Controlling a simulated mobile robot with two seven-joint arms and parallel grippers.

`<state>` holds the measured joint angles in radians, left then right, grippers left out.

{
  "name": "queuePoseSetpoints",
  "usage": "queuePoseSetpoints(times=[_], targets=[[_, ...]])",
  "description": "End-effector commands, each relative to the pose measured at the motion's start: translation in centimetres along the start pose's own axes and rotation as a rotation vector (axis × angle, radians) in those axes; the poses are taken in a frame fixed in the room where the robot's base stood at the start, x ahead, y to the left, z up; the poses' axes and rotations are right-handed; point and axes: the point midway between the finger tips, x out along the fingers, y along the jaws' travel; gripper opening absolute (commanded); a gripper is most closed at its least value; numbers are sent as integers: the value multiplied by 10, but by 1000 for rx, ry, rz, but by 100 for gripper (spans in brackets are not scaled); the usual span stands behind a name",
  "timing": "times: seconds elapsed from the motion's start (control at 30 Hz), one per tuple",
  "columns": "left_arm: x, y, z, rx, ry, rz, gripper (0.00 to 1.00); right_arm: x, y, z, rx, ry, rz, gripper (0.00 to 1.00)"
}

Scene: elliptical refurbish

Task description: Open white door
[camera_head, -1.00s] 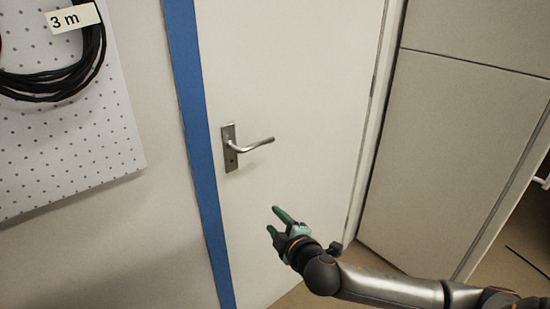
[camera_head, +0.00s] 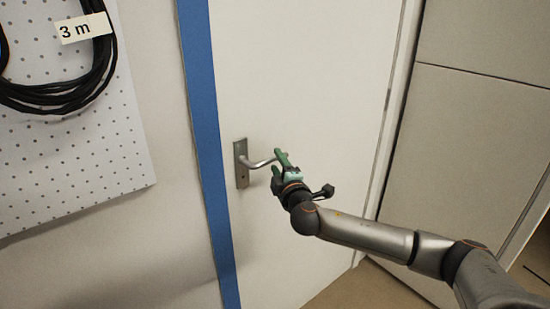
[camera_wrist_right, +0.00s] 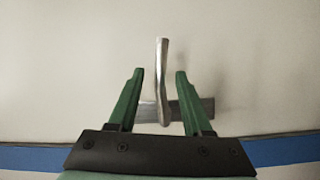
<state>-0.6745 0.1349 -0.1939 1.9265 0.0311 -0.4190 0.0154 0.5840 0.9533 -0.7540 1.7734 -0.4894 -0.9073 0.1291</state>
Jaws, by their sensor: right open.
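The white door (camera_head: 300,80) is shut in its frame in the head view. Its metal lever handle (camera_head: 260,163) sits on an upright metal plate (camera_head: 241,165) near the door's left edge. My right gripper (camera_head: 279,167) is at the free end of the lever, with its green fingers open. In the right wrist view, the lever (camera_wrist_right: 162,75) lies between the two open green fingers (camera_wrist_right: 160,78), with gaps on both sides. The plate (camera_wrist_right: 205,106) shows behind the fingers there. My left gripper is not in view.
A blue strip (camera_head: 207,130) runs along the left side of the door. A perforated white board (camera_head: 80,160) with a coil of black cable (camera_head: 75,95) hangs at the left. Beige panels (camera_head: 470,130) stand to the right of the door.

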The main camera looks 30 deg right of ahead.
Motion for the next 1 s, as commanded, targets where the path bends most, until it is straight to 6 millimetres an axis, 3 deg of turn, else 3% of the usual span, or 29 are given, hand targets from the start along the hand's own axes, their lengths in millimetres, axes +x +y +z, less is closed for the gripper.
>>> queuePoseSetpoints(times=[0.23, 0.63, 1.0], targets=[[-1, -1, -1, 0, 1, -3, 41, 24, 0, 0, 0, -1, 0, 50], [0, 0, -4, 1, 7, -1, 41, 28, 0, 0, 0, 1, 0, 48], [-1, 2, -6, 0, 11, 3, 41, 28, 0, 0, 0, 1, 0, 7]])
